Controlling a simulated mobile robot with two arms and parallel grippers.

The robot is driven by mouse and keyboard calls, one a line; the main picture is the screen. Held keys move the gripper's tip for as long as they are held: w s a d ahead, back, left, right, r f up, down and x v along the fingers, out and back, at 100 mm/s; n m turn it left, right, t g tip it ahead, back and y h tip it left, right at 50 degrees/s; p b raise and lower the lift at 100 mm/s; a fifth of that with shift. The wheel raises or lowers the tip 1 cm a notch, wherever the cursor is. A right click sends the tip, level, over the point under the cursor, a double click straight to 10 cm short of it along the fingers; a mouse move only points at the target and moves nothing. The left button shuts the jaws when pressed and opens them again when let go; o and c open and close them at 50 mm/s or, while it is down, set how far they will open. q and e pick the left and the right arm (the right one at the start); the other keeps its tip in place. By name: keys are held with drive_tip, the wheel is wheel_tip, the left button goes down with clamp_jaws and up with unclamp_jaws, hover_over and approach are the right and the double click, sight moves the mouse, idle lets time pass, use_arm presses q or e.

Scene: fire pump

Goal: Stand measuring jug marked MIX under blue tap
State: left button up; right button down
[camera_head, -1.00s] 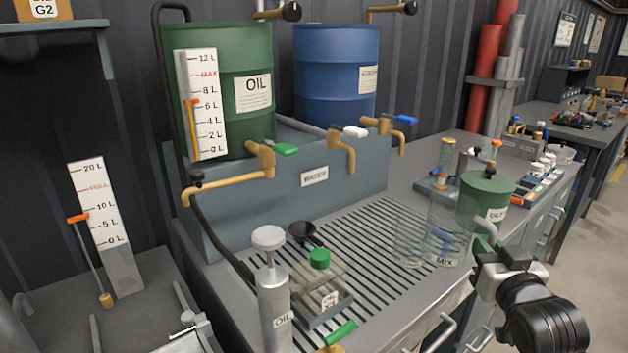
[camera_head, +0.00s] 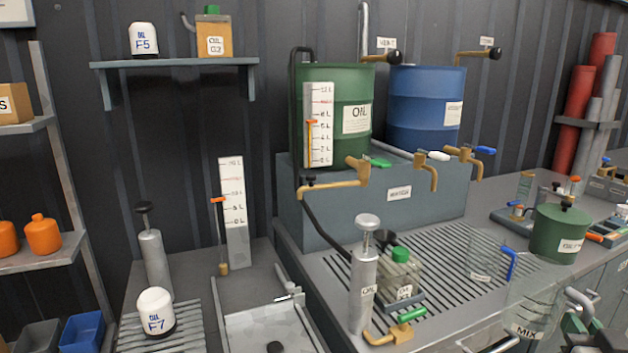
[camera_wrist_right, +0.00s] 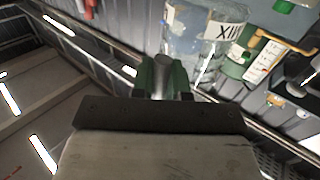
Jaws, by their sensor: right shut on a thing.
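The clear measuring jug marked MIX (camera_head: 524,312) is at the lower right of the head view, near the bench's front edge. My right gripper (camera_head: 580,322) is at its right side, shut on its grey handle. In the right wrist view, my gripper (camera_wrist_right: 166,78) has its green fingers around the handle, and the jug (camera_wrist_right: 188,40) with its MIX label is just beyond. The jug seems raised in front of the grating. The blue tap (camera_head: 467,158), brass with a blue lever, is on the grey trough, further back and left of the jug. My left gripper is out of view.
Another clear jug (camera_head: 482,262) stands on the slotted grating (camera_head: 430,262) between the MIX jug and the taps. A green oil can (camera_head: 560,232) stands right behind the MIX jug.

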sight(539, 335)
drive_tip(key=shift+n+y, duration=0.3)
drive_tip(key=shift+y, duration=0.2)
drive_tip(key=a+f, duration=0.2)
drive_tip(key=w+a+f+p, duration=0.1)
drive_tip(key=a+f, duration=0.1)
drive_tip(key=shift+f, duration=0.1)
use_arm(q)
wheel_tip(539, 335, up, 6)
drive_tip(key=p, duration=0.4)
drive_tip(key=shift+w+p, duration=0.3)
drive_tip(key=shift+p, duration=0.05)
use_arm(e)
drive_tip(key=s+a+f+n+y, duration=0.1)
drive_tip(key=s+a+f, duration=0.1)
drive_tip(key=a, duration=0.6)
drive_tip(key=s+a+f+n+y, duration=0.1)
drive_tip(key=s+a+f+y, duration=0.1)
drive_tip(key=s+a, duration=0.3)
drive_tip(key=a+f, duration=0.1)
drive_tip(key=a, duration=0.2)
drive_tip(key=shift+a+t, duration=0.3)
drive_tip(key=shift+a, duration=0.1)
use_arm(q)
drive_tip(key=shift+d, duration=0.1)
